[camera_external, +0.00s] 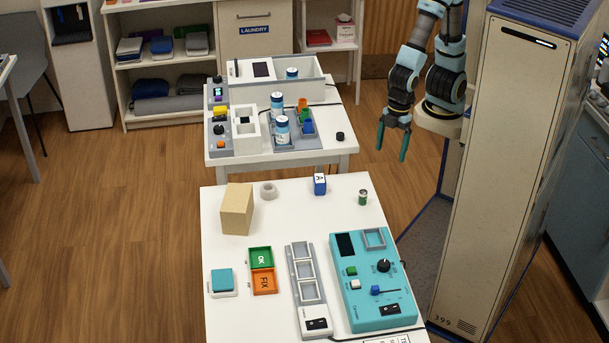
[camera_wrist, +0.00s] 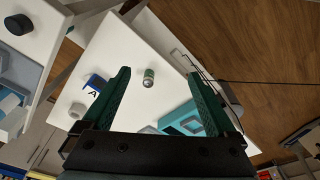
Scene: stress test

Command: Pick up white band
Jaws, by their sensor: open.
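The white band (camera_external: 268,190) is a small pale ring lying on the white front table, just right of a tan box. It also shows in the wrist view (camera_wrist: 78,111) at the left, outside my left finger and beyond the blue block. My gripper (camera_external: 393,143) hangs at the right, above the floor beside the tables, pointing down. In the wrist view its two green fingers (camera_wrist: 160,90) are spread wide with nothing held between them. The band is well apart from the gripper.
Near the band on the front table (camera_external: 225,320) are the tan box (camera_external: 237,209), a blue lettered block (camera_external: 320,184) and a small green can (camera_external: 362,197). A teal control panel (camera_external: 376,285) and a grey tray strip (camera_external: 306,285) lie nearer. A second table with bottles (camera_external: 282,130) stands behind.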

